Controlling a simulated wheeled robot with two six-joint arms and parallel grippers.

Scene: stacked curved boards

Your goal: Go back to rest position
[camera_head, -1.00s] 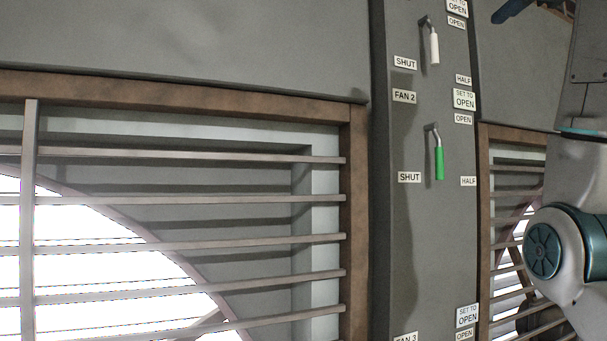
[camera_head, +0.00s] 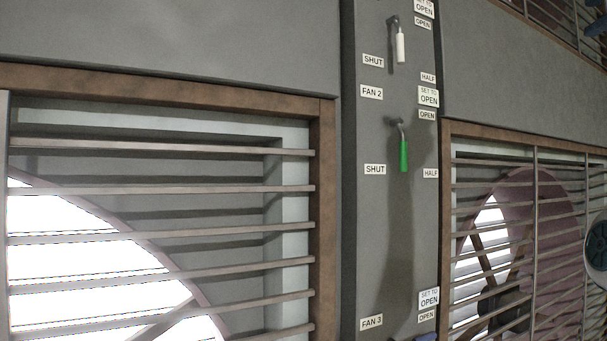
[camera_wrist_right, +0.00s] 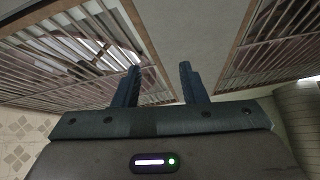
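My right gripper (camera_wrist_right: 159,84) is open in the right wrist view, with two dark blue fingers apart and nothing between them. In the head view only a dark blue piece that looks like part of it (camera_head: 596,24) shows at the top right edge. A rounded joint of my right arm shows at the right edge. The lever with the green grip (camera_head: 404,155) hangs down on the grey panel (camera_head: 400,230), apart from my gripper. A lever with a white grip (camera_head: 401,47) hangs above it.
Labels including FAN 2 (camera_head: 371,92), SHUT (camera_head: 375,169), HALF (camera_head: 430,173) and FAN 3 (camera_head: 371,322) are on the panel. Brown-framed barred fan openings stand left (camera_head: 325,200) and right (camera_head: 446,220) of it. The space before the panel looks clear.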

